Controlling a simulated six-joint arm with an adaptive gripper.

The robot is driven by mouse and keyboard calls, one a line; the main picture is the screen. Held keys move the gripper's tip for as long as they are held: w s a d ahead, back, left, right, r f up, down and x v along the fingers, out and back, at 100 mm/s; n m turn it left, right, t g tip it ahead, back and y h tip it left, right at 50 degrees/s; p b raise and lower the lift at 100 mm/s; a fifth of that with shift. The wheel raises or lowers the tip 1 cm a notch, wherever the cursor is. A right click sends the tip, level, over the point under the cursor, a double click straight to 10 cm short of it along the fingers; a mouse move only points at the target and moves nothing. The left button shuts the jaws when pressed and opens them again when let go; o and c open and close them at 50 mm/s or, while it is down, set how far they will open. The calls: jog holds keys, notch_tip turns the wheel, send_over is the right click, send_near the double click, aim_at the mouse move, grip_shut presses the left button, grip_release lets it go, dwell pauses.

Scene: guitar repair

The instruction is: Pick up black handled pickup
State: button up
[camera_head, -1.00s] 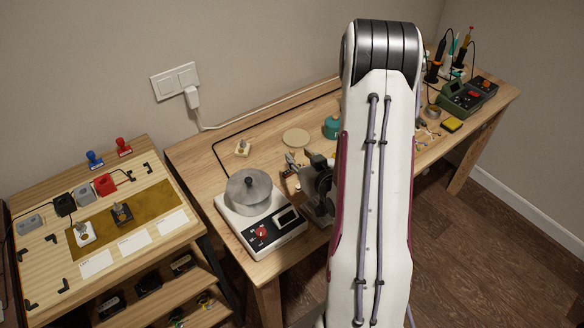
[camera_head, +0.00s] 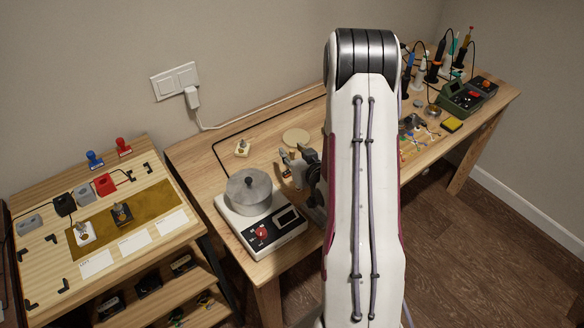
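A black pickup with a handle-like top (camera_head: 121,214) stands on the brown mat (camera_head: 151,202) on the left wooden bench. A white pickup (camera_head: 84,233) stands to its left, at the mat's end. A small cream piece with a knob (camera_head: 242,148) sits on the long workbench. My gripper (camera_head: 288,158) is over the long workbench, behind and right of the scale, well apart from the black pickup. Its fingers look spread with nothing seen between them. My arm partly hides it.
A white scale with a round metal pan (camera_head: 249,191) stands between my gripper and the left bench. Red and blue stamps (camera_head: 94,159) and small coloured blocks (camera_head: 104,185) line the left bench's back. Soldering tools (camera_head: 437,62) stand far right. A round tan disc (camera_head: 296,138) lies behind my gripper.

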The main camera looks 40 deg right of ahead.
jog(key=shift+w+d+f, duration=0.15)
jog(key=shift+w+f, duration=0.1)
jog(key=shift+w, duration=0.3)
grip_shut()
